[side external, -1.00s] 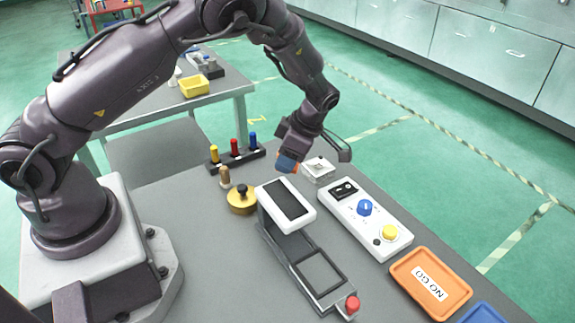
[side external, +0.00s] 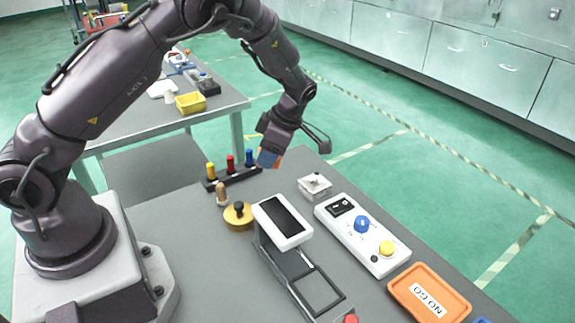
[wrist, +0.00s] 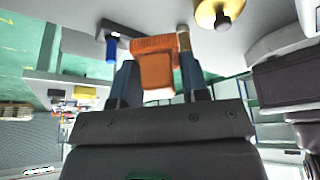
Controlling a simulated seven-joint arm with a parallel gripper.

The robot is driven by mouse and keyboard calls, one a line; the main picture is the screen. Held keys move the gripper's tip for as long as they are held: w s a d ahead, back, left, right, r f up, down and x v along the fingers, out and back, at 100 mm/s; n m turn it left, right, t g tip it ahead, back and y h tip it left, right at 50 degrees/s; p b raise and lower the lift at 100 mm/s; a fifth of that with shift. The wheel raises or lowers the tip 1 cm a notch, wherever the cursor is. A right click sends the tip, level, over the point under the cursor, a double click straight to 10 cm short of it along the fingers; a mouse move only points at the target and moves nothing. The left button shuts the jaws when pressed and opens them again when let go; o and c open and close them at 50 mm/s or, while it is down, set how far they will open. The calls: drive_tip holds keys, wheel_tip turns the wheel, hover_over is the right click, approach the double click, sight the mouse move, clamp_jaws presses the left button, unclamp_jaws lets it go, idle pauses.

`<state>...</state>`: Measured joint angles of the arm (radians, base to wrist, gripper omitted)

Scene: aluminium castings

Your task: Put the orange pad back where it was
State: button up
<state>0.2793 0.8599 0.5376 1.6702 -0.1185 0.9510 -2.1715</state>
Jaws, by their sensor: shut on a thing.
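The orange pad (wrist: 155,72) is between the two fingers of my gripper (wrist: 158,62) in the wrist view, gripped from both sides. In the side view a little orange (side external: 278,161) shows beside the blue fingertips of my gripper (side external: 268,157), and most of the pad is hidden there. My gripper is shut on the pad and points down over the far part of the grey table (side external: 190,262), right of the peg rack. I cannot tell how high the pad is above the table.
A black rack (side external: 233,176) holds yellow, red and blue pegs. A brass weight (side external: 238,216) and a brown peg (side external: 221,194) stand nearer. A small white toggle box (side external: 315,186), a control panel (side external: 362,233), a white-topped stand (side external: 283,222) and an orange NO GO tray (side external: 430,293) lie to the right.

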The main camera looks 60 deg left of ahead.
drive_tip(key=a+r+m+t+y, duration=0.1)
drive_tip(key=a+r+m+t, duration=0.15)
drive_tip(key=a+m, duration=0.35)
drive_tip(key=m+t+h, duration=0.1)
drive_tip(key=m+t, duration=0.3)
drive_tip(key=m, duration=0.8)
hover_over(291, 155)
drive_tip(key=s+d, duration=0.1)
wheel_tip(291, 155, down, 9)
drive_tip(key=shift+s+f, duration=0.1)
drive_tip(key=shift+w+a+f, duration=0.1)
drive_tip(key=shift+w+f, duration=0.05)
drive_tip(key=shift+f, duration=0.75)
drive_tip(key=shift+w+f, duration=0.15)
drive_tip(key=shift+f, duration=0.75)
drive_tip(key=shift+f, duration=0.1)
drive_tip(key=o, duration=0.9)
